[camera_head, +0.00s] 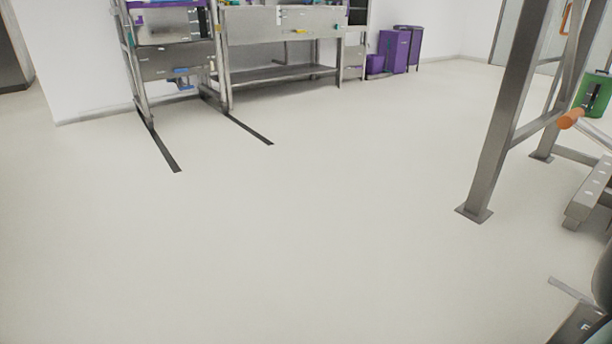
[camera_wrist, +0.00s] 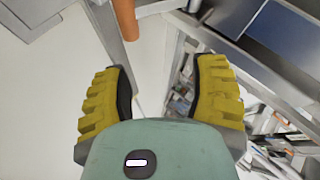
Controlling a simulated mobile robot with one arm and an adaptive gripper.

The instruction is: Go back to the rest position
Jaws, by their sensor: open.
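My gripper (camera_wrist: 160,90) shows in the wrist view, with two yellow ribbed fingers spread apart and dark inner pads. Nothing is held between them. Behind the gap are pale floor, a grey metal post and an orange cylindrical end. In the head view my gripper is not visible; only a dark part of my own body shows at the lower right edge.
A grey metal frame (camera_head: 506,120) stands at the right, beside an orange-ended bar (camera_head: 570,118) and a green container (camera_head: 594,95). A steel workbench (camera_head: 283,20) and purple bins (camera_head: 394,50) stand at the back. The middle floor (camera_head: 300,230) is clear.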

